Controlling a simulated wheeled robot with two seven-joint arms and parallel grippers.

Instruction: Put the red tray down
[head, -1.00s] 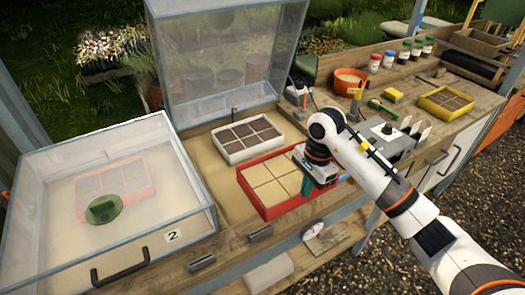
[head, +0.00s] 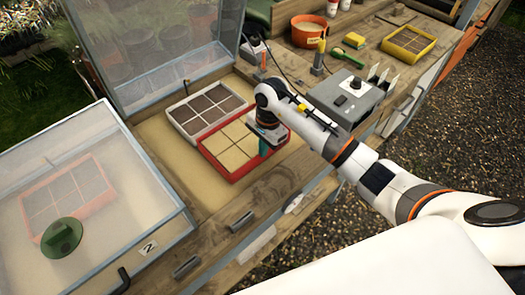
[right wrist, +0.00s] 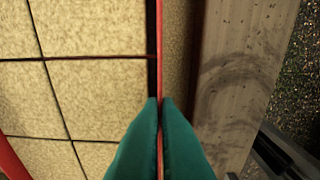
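The red tray (head: 208,148), with several square sand-coloured cells, is in the open bed, just in front of the white tray (head: 177,113). It looks level. I cannot tell whether its underside touches the sand. My right gripper (head: 265,149) is at the tray's right end. In the right wrist view its teal fingers (right wrist: 160,103) are closed on both sides of the thin red wall of the tray (right wrist: 158,50). My left gripper is not in view.
A second red tray (head: 88,181) lies under the closed clear lid at the left, with a green round item (head: 62,238) there. A raised clear lid (head: 160,50) stands behind the bed. A grey box (head: 350,95) stands right of my gripper. Wooden planks (head: 265,185) edge the front.

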